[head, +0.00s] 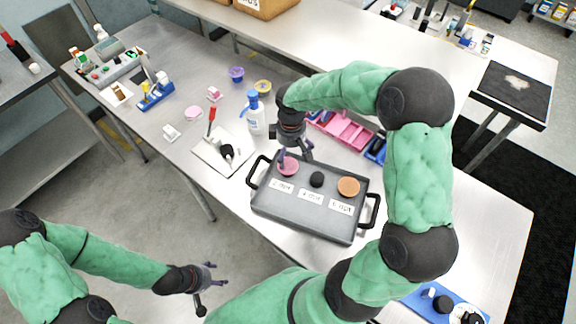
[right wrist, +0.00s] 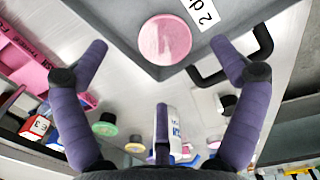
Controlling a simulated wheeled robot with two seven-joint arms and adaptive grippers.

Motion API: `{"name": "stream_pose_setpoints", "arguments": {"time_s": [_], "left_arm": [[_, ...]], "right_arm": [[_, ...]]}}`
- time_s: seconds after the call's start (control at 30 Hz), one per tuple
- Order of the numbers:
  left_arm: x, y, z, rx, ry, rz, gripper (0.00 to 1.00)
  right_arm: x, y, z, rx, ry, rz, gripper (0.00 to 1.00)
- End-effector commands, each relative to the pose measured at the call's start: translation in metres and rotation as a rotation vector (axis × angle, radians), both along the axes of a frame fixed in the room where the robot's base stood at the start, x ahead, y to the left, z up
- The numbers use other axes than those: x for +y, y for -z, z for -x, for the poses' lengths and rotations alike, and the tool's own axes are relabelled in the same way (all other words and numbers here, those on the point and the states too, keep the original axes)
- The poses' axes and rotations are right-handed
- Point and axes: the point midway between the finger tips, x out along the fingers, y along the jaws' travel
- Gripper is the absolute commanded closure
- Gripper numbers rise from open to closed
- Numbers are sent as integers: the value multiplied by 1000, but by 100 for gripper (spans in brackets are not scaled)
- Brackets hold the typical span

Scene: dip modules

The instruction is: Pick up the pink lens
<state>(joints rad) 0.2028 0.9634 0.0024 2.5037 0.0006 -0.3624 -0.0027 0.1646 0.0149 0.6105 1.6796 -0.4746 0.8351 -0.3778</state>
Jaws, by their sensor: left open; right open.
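The pink lens (head: 288,166) is a round disc lying in the upper left corner of the grey tray (head: 300,226). In the right wrist view the pink lens (right wrist: 165,39) lies flat, beyond and between the spread fingertips. My right gripper (head: 295,156) is open and empty, just above the lens, and partly covers it in the head view. The right wrist view shows a gap between the fingers (right wrist: 160,58) and the lens. My left gripper (head: 208,284) is open and empty, off the table at the lower left.
A black disc (head: 317,180) and an orange disc (head: 348,187) share the tray, above white labels. Black handles (head: 254,172) stick out at the tray's sides. A white bottle (head: 256,118) and a pink bin (head: 345,130) stand close to my right gripper.

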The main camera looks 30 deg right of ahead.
Motion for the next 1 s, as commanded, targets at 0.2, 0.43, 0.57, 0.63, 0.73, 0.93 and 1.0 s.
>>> {"name": "stream_pose_setpoints", "arguments": {"time_s": [0.2, 0.43, 0.57, 0.63, 0.73, 0.93, 1.0], "left_arm": [[0, 2, 0, 0, 0, 0, 38], [0, 6, 0, 0, 0, 0, 38], [0, 9, 0, 0, 0, 0, 38], [0, 9, 0, 0, 0, 0, 38], [0, 9, 0, 0, 0, 0, 38], [0, 8, 0, 0, 0, 0, 38], [0, 8, 0, 0, 0, 0, 38]], "right_arm": [[1, 11, -1, 1, 0, 0, 5], [7, 39, -6, 3, -2, -2, 5], [6, 55, -6, 1, 1, -2, 5], [6, 58, -6, 1, 1, -2, 5], [6, 58, -6, 0, 0, -1, 5], [6, 58, -6, 0, 0, -1, 33], [6, 58, -6, 0, 0, -1, 52]]}}
